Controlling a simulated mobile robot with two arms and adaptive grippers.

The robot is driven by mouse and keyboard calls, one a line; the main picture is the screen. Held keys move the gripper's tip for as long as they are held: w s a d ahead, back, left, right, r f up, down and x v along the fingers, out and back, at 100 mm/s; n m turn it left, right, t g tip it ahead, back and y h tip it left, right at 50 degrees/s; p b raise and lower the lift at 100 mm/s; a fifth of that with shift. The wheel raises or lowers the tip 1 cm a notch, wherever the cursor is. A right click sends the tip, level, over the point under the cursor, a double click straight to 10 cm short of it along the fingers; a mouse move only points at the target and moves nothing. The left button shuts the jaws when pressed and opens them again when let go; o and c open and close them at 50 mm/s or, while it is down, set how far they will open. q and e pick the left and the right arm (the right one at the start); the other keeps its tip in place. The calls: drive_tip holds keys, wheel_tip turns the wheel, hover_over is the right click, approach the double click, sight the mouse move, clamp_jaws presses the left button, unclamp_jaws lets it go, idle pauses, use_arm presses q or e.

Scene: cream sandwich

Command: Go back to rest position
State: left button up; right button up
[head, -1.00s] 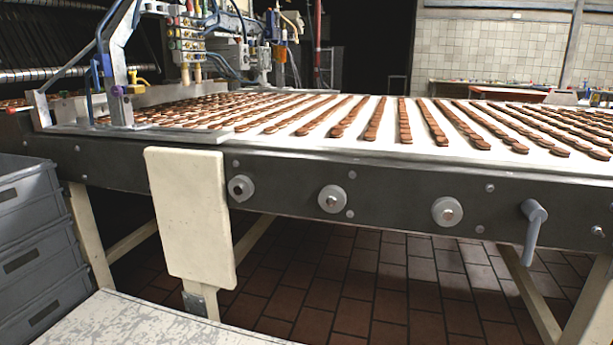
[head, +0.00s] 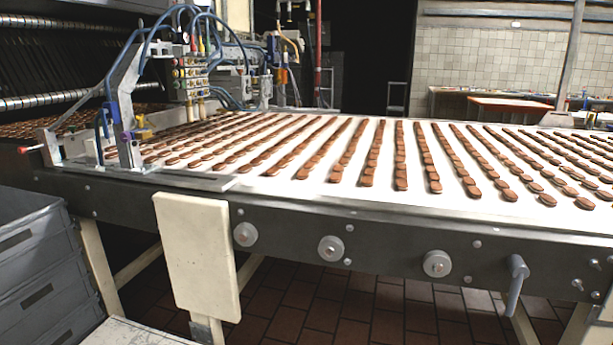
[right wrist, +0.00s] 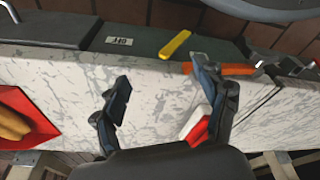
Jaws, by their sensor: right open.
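My right gripper (right wrist: 165,97) shows in the right wrist view. Its two dark fingers are spread wide apart, with nothing between them, over a worn white-grey surface (right wrist: 150,75). A red and white item (right wrist: 196,123) lies beside the right-hand finger, partly hidden by it; I cannot tell whether they touch. My left gripper shows in neither view. The head view shows no arm of mine.
A conveyor (head: 290,187) carries rows of brown biscuits, with a nozzle machine (head: 190,75) at its left. Grey crates (head: 35,270) stand at left. The right wrist view shows a red tray (right wrist: 42,125), a yellow tool (right wrist: 175,44) and an orange-handled tool (right wrist: 237,69).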

drive_tip(key=s+d+f+g+p, duration=0.1)
drive_tip(key=s+d+p, duration=0.2)
drive_tip(key=s+p, duration=1.1)
drive_tip(key=s, duration=0.3)
drive_tip(key=shift+s+p, duration=0.15)
drive_tip(key=shift+p, duration=0.25)
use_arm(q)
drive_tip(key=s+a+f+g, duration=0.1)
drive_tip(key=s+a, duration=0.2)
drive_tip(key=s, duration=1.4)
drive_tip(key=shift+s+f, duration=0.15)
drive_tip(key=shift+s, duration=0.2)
use_arm(e)
drive_tip(key=shift+s+f, duration=0.15)
drive_tip(key=shift+s, duration=0.05)
drive_tip(key=shift+c, duration=0.2)
